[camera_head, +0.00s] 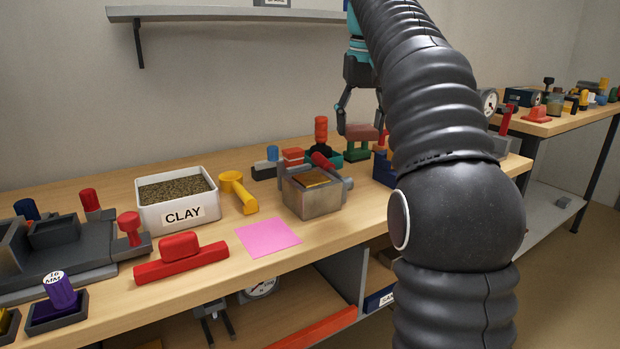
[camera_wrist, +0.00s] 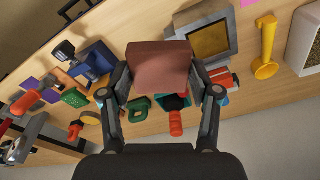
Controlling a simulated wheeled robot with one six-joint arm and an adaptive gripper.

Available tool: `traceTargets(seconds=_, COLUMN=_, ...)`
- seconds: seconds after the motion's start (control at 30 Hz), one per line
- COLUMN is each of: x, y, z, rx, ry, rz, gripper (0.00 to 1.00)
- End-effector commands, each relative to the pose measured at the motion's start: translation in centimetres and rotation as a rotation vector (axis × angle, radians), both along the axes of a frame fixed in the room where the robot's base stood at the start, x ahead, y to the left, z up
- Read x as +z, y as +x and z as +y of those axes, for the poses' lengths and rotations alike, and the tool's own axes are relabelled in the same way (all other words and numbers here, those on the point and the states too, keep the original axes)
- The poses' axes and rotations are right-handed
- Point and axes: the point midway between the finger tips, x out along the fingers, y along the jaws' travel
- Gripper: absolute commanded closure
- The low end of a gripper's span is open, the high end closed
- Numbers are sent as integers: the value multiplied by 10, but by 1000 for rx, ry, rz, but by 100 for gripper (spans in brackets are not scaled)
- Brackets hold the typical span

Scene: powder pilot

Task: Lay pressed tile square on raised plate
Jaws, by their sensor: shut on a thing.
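My gripper (camera_wrist: 160,78) is shut on a reddish-brown pressed tile (camera_wrist: 158,62), with one finger at each side of it. In the head view the tile (camera_head: 364,131) is held above the back of the bench, over a green block (camera_head: 357,152); the gap beneath it is hard to judge. My gripper (camera_head: 358,112) points down there, partly hidden by my arm. A grey metal box (camera_head: 312,204) with a brownish-gold square top stands in front and left of the tile; it also shows in the wrist view (camera_wrist: 228,65). I cannot tell which thing is the raised plate.
A white clay tub (camera_head: 178,214), a yellow scoop (camera_head: 240,192), a pink sheet (camera_head: 268,237) and a red-handled tool (camera_head: 181,262) lie left of the metal box. Several small coloured tools crowd the bench around the held tile. My arm hides the bench's right part.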

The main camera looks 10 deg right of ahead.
Motion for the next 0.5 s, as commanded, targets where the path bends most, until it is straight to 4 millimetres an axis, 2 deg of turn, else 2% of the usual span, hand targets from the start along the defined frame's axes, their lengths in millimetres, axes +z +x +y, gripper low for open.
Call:
traceTargets(seconds=0.1, x=10, y=-24, z=7, rx=186, ry=2, rz=-11, gripper=76)
traceTargets(seconds=0.23, x=15, y=-41, z=12, rx=333, ry=0, rz=-20, gripper=76)
traceTargets(seconds=0.37, x=16, y=-48, z=15, rx=408, ry=0, rz=-26, gripper=76)
traceTargets(seconds=0.5, x=8, y=-39, z=23, rx=430, ry=1, rz=-24, gripper=76)
